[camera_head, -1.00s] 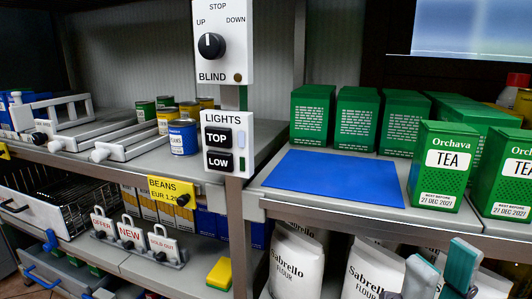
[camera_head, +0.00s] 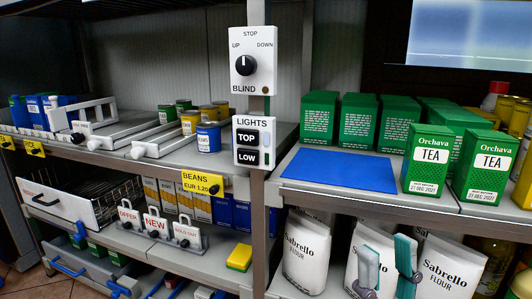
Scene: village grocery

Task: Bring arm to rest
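My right gripper (camera_head: 387,262) shows at the bottom right, in front of the white flour bags (camera_head: 306,250) on the lower shelf. Its two grey and teal fingers point up and stand apart, with nothing held between them. The rest of my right arm is out of the picture. My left gripper and arm are not in view.
A shelf with a blue mat (camera_head: 340,168) and green tea boxes (camera_head: 428,160) is above the gripper. A post carries the blind panel (camera_head: 252,60) and lights panel (camera_head: 254,140). A yellow-green sponge (camera_head: 239,257) lies on the left lower shelf. The blue mat is bare.

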